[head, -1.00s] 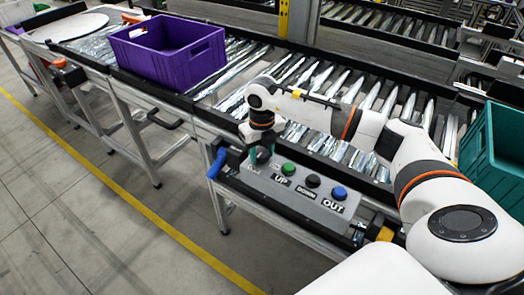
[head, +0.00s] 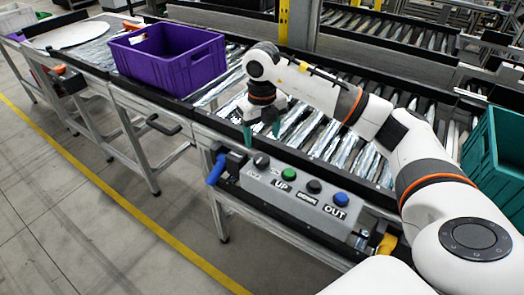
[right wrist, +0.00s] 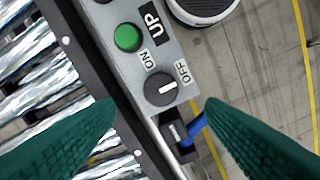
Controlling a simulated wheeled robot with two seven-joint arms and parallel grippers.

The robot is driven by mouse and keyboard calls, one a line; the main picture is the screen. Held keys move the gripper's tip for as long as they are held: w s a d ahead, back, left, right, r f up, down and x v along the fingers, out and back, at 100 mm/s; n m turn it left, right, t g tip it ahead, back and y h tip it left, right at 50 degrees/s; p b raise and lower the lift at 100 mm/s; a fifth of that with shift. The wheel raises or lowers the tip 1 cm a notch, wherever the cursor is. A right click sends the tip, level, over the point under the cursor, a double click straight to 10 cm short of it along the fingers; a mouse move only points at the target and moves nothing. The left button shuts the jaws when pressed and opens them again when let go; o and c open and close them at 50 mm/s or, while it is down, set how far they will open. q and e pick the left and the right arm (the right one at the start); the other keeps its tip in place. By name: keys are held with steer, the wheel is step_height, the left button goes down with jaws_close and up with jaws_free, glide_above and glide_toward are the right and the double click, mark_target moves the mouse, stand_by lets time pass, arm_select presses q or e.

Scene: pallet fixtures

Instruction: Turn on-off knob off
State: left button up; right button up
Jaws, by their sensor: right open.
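The on-off knob (head: 261,160) is a dark round knob at the left end of the grey control panel (head: 322,208). In the right wrist view the knob (right wrist: 161,89) has a white mark lying roughly crosswise, between the fingertips and a little ahead of them. Its ON label is at the upper left and its OFF label at the upper right. My right gripper (head: 262,132) points down above and behind the knob, apart from it. Its teal fingers (right wrist: 158,108) are open and empty. My left gripper is out of view.
Green (head: 289,174), black (head: 314,187) and blue (head: 341,199) buttons sit along the panel. A blue handle (head: 216,169) is left of it. A purple crate (head: 185,72) stands on the roller conveyor, and a teal crate (head: 490,150) is at the right.

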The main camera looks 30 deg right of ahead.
step_height(320, 180, up, 4)
steer(key=shift+f, duration=0.1)
stand_by(0.5)
